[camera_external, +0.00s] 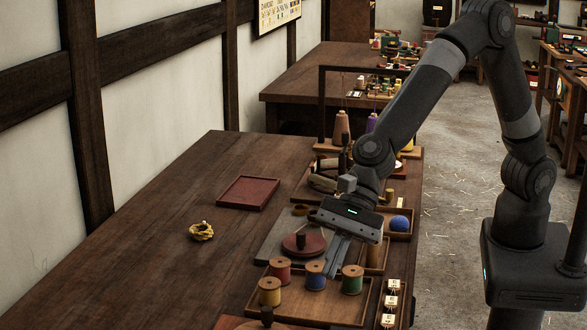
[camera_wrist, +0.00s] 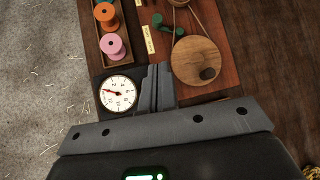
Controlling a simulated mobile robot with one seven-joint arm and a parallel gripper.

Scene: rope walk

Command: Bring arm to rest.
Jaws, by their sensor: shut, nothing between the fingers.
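My gripper (camera_external: 333,266) hangs from my bent arm over the right part of the near wooden table (camera_external: 150,255), pointing down. Its fingers are together with nothing between them. They also show shut in the wrist view (camera_wrist: 158,72), between a white dial (camera_wrist: 118,93) and a round wooden disc (camera_wrist: 200,60). In the external view the fingers are in front of a grey board and beside a dark red disc (camera_external: 303,245). I cannot tell how high the fingertips are above the table.
A tray in front holds red (camera_external: 279,270), yellow (camera_external: 270,291), blue (camera_external: 316,275) and green (camera_external: 352,280) spools. A blue ball (camera_external: 399,223) lies in a tray at right. A yellow coil (camera_external: 201,231) and red tray (camera_external: 248,193) lie left. The table's left part is mostly clear.

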